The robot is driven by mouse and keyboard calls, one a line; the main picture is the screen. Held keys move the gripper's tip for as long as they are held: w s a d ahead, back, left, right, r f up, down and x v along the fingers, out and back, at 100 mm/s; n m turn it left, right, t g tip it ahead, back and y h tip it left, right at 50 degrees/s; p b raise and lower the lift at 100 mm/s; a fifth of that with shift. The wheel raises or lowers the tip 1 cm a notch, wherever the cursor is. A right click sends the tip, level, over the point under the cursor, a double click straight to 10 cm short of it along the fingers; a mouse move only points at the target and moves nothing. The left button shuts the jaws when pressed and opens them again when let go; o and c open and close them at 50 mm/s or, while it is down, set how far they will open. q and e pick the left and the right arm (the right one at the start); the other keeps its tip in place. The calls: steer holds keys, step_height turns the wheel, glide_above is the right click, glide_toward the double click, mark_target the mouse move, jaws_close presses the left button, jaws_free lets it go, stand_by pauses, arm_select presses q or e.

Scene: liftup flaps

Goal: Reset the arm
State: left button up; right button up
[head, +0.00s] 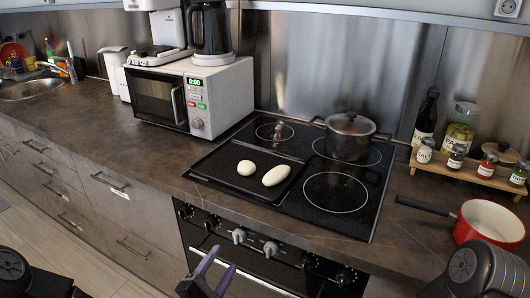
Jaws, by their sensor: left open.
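My left gripper (226,258) shows at the bottom edge, left of the middle, with two purple fingers apart and nothing visible between them. It is in front of the oven, below the counter edge, and does not appear to touch anything. A dark part of my left arm (30,275) shows at the bottom left corner. A dark part of my right arm (482,268) shows at the bottom right, in front of the counter. My right gripper is out of the picture.
A black tray (222,180) with two pale oval pieces lies on the cooktop (340,222), near a lidded pot (350,140). A red saucepan (488,222) stands close to my right arm. A microwave (225,95) and spice rack (465,172) stand further back.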

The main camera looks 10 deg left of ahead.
arm_select(q)
steer(key=s+d+f+m+g+p, duration=0.1)
steer(key=s+d+f+m+g, duration=0.1)
steer(key=s+f+m+g, duration=0.45)
steer(key=s+d+f+m+g+p, duration=0.1)
steer(key=s+f+m+g, duration=0.3)
steer(key=f, duration=0.6)
steer(key=s+d+f+m+g+p, duration=0.2)
steer(key=s+d+m+g, duration=0.1)
steer(key=s+m, duration=0.2)
steer(key=s+d+f+m+g+p, duration=0.1)
steer(key=s+d+m+g+p, duration=0.1)
steer(key=s, duration=0.6)
steer(key=d+m+g, duration=0.1)
steer(key=m, duration=0.1)
steer(key=shift+d+f+m+p, duration=0.35)
steer(key=shift+d, duration=0.05)
